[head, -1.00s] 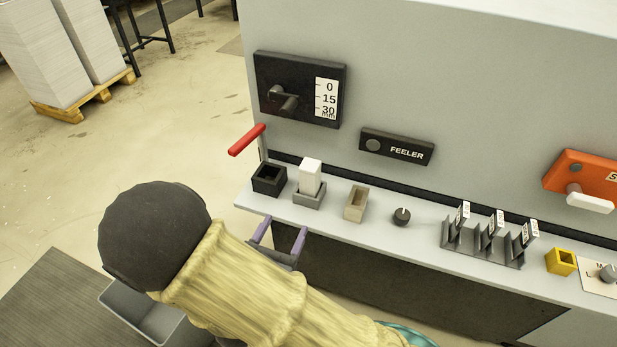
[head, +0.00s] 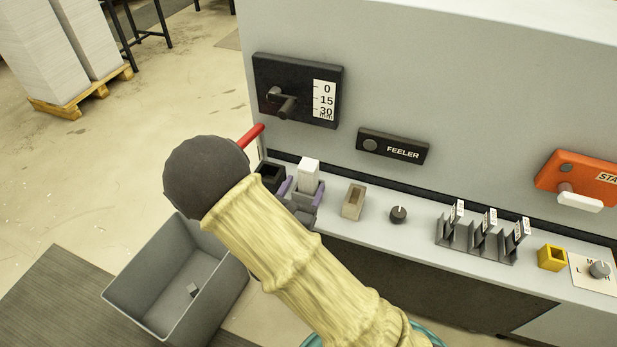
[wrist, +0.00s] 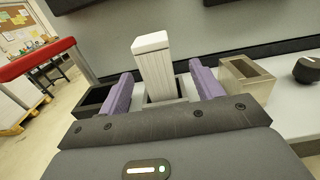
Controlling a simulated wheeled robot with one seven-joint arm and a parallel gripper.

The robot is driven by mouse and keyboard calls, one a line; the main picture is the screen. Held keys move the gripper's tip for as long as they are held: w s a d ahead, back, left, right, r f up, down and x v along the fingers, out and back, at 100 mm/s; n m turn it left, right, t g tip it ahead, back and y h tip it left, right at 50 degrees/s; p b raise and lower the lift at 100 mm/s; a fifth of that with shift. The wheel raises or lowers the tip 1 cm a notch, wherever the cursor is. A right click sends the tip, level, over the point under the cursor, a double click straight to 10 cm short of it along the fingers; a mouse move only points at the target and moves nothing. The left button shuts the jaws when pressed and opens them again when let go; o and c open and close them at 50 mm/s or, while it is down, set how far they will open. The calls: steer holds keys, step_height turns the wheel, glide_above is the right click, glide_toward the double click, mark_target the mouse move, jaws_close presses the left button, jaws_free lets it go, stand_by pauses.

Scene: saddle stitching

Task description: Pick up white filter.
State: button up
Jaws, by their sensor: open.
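The white filter (head: 308,176) is an upright white block standing in a grey square holder (head: 312,199) on the machine's ledge. In the wrist view the white filter (wrist: 153,66) stands between and just beyond the two purple fingers of my gripper (wrist: 160,90). My gripper (head: 301,191) is open, with one finger on each side of the filter's line. I cannot tell whether either finger touches it. My gripper partly hides the holder.
A black empty holder (head: 270,176) stands left of the filter and a beige open box (head: 353,201) stands right. Farther right are a dark knob (head: 398,214) and a rack of labelled cards (head: 478,238). A red lever (head: 251,136) sticks out at the left. A grey bin (head: 180,285) is below.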

mark_target(305, 178)
steer(key=shift+w+d+r+p, duration=0.1)
steer(key=shift+w+r+p, duration=0.15)
steer(key=shift+w, duration=0.2)
steer(key=p+x, duration=0.1)
steer(key=x, duration=0.3)
steer(key=shift+w+r, duration=0.15)
steer(key=shift+r, duration=0.05)
steer(key=shift+a, duration=0.25)
steer(key=shift+d, duration=0.1)
steer(key=c, duration=1.1)
step_height(305, 178, up, 10)
